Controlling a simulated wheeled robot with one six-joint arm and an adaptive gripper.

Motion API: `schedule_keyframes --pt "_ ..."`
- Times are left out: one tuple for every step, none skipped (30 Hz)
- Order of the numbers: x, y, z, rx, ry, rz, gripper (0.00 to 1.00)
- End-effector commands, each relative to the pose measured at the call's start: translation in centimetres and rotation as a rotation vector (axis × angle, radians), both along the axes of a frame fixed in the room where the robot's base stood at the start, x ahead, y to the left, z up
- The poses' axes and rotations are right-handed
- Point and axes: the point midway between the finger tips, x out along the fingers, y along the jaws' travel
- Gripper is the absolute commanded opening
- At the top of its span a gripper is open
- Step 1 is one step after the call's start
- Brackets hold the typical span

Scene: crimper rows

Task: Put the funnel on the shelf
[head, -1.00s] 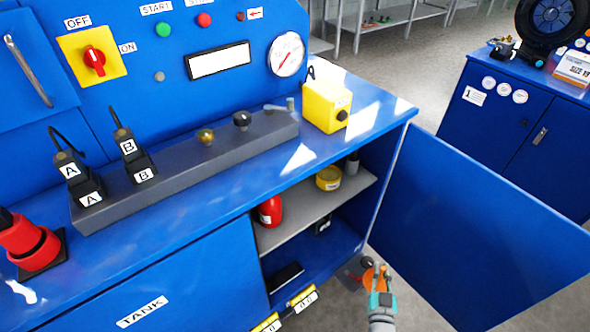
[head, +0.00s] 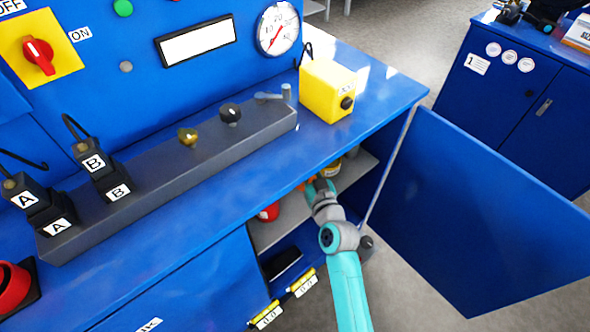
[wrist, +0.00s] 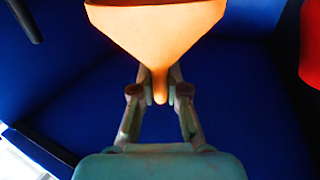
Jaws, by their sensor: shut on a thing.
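The orange funnel (wrist: 158,28) fills the top of the wrist view, cone up and spout down. My gripper (wrist: 160,82) is shut on its spout. In the head view my gripper (head: 318,188) reaches into the open cabinet at the level of the grey shelf (head: 288,214). The funnel is mostly hidden there behind my arm. Whether it touches the shelf cannot be told.
A red container (head: 268,212) stands on the shelf left of my gripper, and a yellow tin (head: 331,168) is behind it. The open blue door (head: 470,215) stands right of my arm. The blue worktop (head: 215,190) overhangs the shelf.

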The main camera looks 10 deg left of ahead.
Motion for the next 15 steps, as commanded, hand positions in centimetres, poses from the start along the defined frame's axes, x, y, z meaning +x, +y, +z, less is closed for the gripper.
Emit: schedule_keyframes --pt "0.0 -0.1 -1.3 -0.001 0.006 -0.002 0.00" --pt "0.0 -0.1 -1.6 0.001 0.005 -0.001 0.00" --pt "0.0 0.0 -2.2 0.000 0.004 0.000 0.00" --pt "0.0 0.0 -2.6 0.000 0.004 -0.001 0.00" --pt "0.0 -0.1 -3.0 0.000 0.004 -0.002 0.00" --pt "0.0 -0.1 -3.6 0.000 0.004 -0.003 0.00" --pt "0.0 -0.1 -3.8 0.000 0.004 -0.002 0.00" --pt "0.0 -0.1 -3.9 0.001 0.003 -0.001 0.00" --pt "0.0 -0.1 -4.2 0.001 0.002 -0.001 0.00" --pt "0.0 -0.1 -4.3 0.000 0.001 -0.001 0.00" --pt "0.0 -0.1 -4.4 0.001 0.000 -0.001 0.00" --pt "0.0 -0.1 -4.6 0.000 0.000 -0.001 0.00" --pt "0.0 -0.1 -4.7 0.001 0.000 -0.001 0.00" --pt "0.0 -0.1 -4.7 0.001 0.000 -0.001 0.00" --pt "0.0 -0.1 -4.8 0.000 0.001 -0.001 0.00"
